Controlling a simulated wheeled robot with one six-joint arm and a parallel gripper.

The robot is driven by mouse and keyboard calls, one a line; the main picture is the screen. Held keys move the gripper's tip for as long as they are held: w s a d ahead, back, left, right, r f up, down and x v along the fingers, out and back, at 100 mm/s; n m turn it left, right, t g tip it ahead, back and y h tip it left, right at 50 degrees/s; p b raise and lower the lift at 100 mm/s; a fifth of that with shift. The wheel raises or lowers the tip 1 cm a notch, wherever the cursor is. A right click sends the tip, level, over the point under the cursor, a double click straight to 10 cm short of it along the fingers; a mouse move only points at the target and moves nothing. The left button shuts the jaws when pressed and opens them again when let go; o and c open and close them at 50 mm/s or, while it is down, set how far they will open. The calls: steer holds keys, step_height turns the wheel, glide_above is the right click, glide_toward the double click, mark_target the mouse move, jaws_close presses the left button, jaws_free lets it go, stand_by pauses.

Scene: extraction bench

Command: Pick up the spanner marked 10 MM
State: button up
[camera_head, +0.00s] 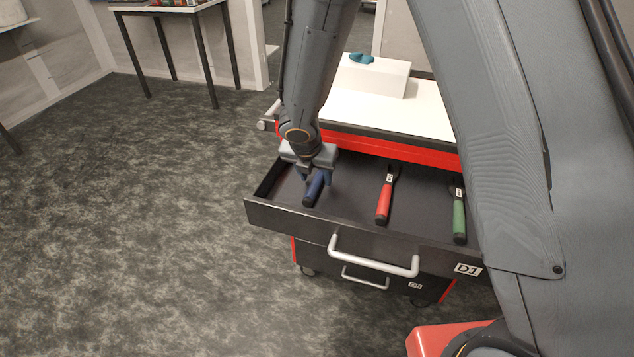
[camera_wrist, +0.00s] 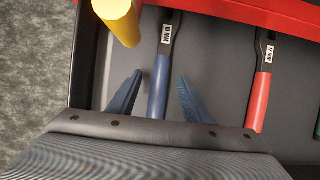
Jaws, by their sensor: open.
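The blue-handled spanner (camera_head: 313,192) lies in the open drawer, at its left side. In the wrist view the spanner (camera_wrist: 158,88) carries a white label that appears to read 10 MM. My gripper (camera_head: 317,178) is over this spanner. In the wrist view my gripper (camera_wrist: 160,74) is open, with one finger on each side of the blue handle and a gap on both sides. Whether the fingertips are level with the handle or above it I cannot tell. The spanner's far end is cut off in the wrist view and hidden by my gripper in the head view.
A red-handled spanner (camera_head: 384,203) and a green-handled one (camera_head: 459,218) lie to the right in the drawer (camera_head: 345,230). A yellow cylinder (camera_wrist: 120,20) shows near my left finger. A white box (camera_head: 375,77) stands on the cart top behind.

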steer(key=shift+w+d+f, duration=0.1)
steer(key=shift+w+f, duration=0.15)
steer(key=shift+f, duration=0.35)
jaws_close()
steer(key=shift+r, duration=0.15)
steer(key=shift+r, duration=0.55)
step_height(320, 180, up, 2)
steer(key=shift+r+p, duration=0.1)
steer(key=shift+p, duration=0.2)
steer(key=s+d+b, duration=0.2)
steer(key=s+d, duration=0.1)
steer(key=d, duration=0.1)
steer(key=s+d+b, duration=0.1)
steer(key=s+d, duration=0.2)
steer(key=d, duration=0.2)
steer(key=s+d+b, duration=0.2)
steer(key=s+d, duration=0.1)
steer(key=d, duration=0.1)
steer(key=shift+d+b, duration=0.3)
steer(key=shift+d, duration=0.05)
steer(key=shift+s+d, duration=0.4)
steer(key=shift+d, duration=0.2)
